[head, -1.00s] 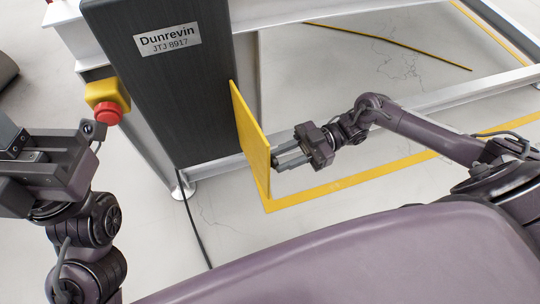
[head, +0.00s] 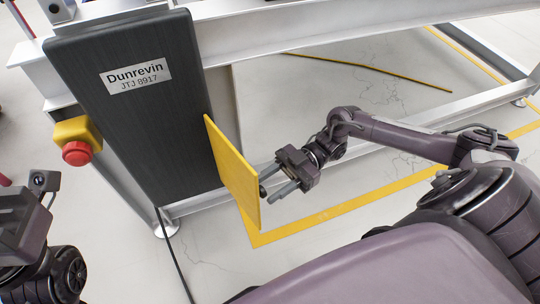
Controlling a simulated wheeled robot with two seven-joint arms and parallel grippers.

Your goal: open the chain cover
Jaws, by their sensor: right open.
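The chain cover is a flat yellow panel (head: 232,168) that stands out at an angle from the right side of a dark grey housing (head: 135,100). My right gripper (head: 269,182) is at the cover's right face, near its lower outer edge. Its fingers are spread, with a small dark knob (head: 262,190) between the fingertips, and they do not grip it. Whether a fingertip touches the cover is hard to tell. My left gripper (head: 20,222) is at the left edge, away from the cover, with its fingers out of frame.
The housing bears a "Dunrevin JTJ 8917" label (head: 136,76). A red stop button on a yellow box (head: 77,143) sits at its left. Light metal frame beams (head: 330,40) run behind. A black cable (head: 177,258) hangs to the floor. Open floor lies right of the cover.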

